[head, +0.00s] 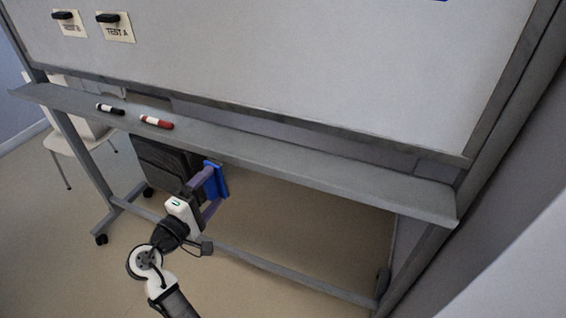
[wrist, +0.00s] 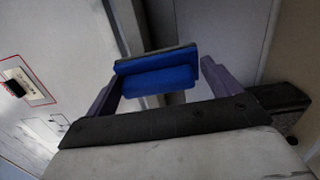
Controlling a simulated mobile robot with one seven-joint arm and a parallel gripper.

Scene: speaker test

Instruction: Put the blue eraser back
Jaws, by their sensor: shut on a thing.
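The blue eraser (head: 215,181) is held between the two purple fingers of my gripper (head: 208,188), in front of and a little below the whiteboard's ledge in the head view. In the wrist view the blue eraser (wrist: 157,74), with a dark grey strip along one side, spans the gap between the fingertips of my gripper (wrist: 160,76). My gripper is shut on it. The whiteboard's ledge (head: 320,163) runs across the head view, and its stretch right of the markers is bare.
A black marker (head: 110,109) and a red marker (head: 157,122) lie on the ledge's left part. Two cards with black clips, one marked TEST A (head: 116,30), are on the whiteboard (head: 290,60). A white chair (head: 78,145) and a dark grey object (head: 165,165) stand behind the frame.

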